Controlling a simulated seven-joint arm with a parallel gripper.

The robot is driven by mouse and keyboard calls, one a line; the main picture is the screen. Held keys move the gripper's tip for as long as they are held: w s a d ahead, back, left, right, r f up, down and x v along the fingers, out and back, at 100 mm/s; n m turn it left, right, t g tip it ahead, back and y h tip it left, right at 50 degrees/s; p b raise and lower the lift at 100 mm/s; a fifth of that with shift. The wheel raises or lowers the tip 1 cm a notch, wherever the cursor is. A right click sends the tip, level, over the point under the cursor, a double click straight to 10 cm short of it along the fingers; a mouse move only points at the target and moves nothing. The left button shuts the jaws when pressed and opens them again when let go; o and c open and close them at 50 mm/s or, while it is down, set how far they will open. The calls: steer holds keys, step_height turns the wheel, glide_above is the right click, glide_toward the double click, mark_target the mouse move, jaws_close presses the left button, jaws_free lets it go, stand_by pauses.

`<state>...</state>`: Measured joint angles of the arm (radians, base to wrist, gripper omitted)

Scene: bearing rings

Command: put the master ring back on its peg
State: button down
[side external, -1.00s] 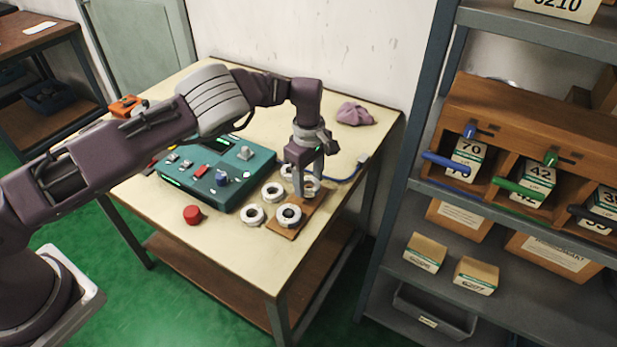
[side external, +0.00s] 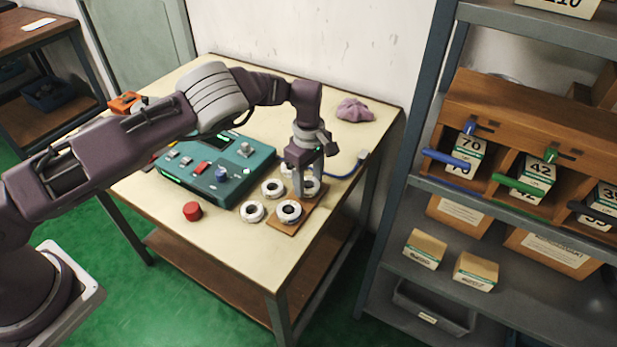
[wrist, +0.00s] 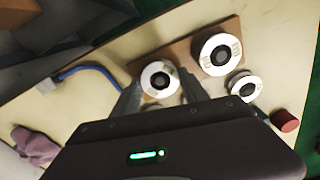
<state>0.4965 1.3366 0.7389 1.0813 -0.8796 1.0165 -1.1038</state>
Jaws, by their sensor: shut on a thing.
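My gripper (side external: 308,187) points down at the far part of a small wooden board (side external: 286,229). Its fingers are shut on a white ring (side external: 310,186), which also shows between the fingertips (wrist: 160,97) in the wrist view, with a dark centre (wrist: 159,80). I take this to be the master ring; no readable mark confirms it. The held ring is at or just above the board; whether it is around a peg I cannot tell. A second white ring (side external: 289,211) with a dark centre sits on the board's near part, also seen in the wrist view (wrist: 206,53).
Loose white rings lie left of the board, one nearer (side external: 252,212) and one farther (side external: 272,188). A green control box (side external: 220,175), a red cylinder (side external: 192,211), a blue cable (side external: 350,173) and a mauve cloth (side external: 354,111) are around. The table's front area is clear.

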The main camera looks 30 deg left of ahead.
stand_by(0.4)
steer(key=c, duration=0.5)
jaws_free()
steer(key=shift+r, duration=3.75)
